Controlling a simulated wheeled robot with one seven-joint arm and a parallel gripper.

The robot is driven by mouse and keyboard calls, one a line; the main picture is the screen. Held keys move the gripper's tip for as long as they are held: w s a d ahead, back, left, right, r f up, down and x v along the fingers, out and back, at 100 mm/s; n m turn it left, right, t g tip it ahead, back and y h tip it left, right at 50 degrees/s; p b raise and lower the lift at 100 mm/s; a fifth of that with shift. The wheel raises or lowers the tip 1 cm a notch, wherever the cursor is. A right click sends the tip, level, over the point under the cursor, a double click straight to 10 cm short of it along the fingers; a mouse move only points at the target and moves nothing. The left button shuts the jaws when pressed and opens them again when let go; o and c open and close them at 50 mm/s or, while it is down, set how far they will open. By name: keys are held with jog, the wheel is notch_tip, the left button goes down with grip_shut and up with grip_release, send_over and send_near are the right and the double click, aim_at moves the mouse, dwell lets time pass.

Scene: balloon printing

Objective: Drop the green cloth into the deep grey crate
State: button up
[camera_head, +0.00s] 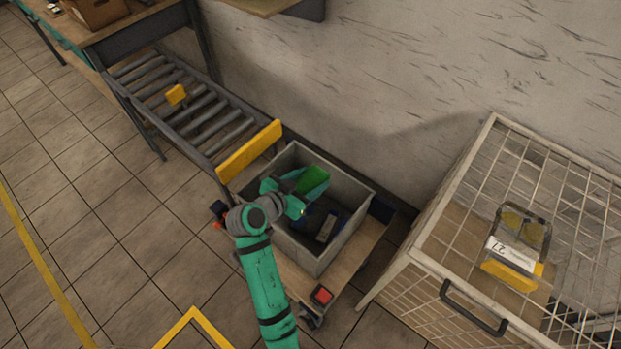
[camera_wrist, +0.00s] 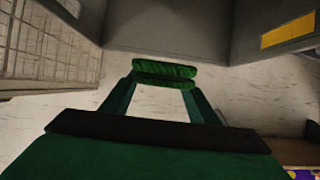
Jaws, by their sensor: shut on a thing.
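The deep grey crate (camera_head: 287,245) stands open on a low wooden surface in the head view. My gripper (camera_head: 304,184) is over its opening, at or just above rim height; the exact height is hard to tell. It is shut on the green cloth (camera_head: 315,179), a small folded piece. In the wrist view the cloth (camera_wrist: 165,73) shows as two green folds at the fingertips of my gripper (camera_wrist: 163,90). Part of the crate's inside is hidden by my gripper and arm.
Dark and blue items with a greyish piece (camera_head: 327,229) lie in the crate. A roller conveyor (camera_head: 205,118) with a yellow end plate (camera_head: 250,150) adjoins it at upper left. A wire cage (camera_head: 440,225) stands at right. A red item (camera_head: 322,295) lies in front.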

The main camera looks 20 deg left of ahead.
jog(key=o, duration=1.1)
jog(key=v, duration=1)
jog(key=shift+s+r, duration=0.15)
jog(key=shift+s, duration=0.2)
jog(key=shift+a, duration=0.15)
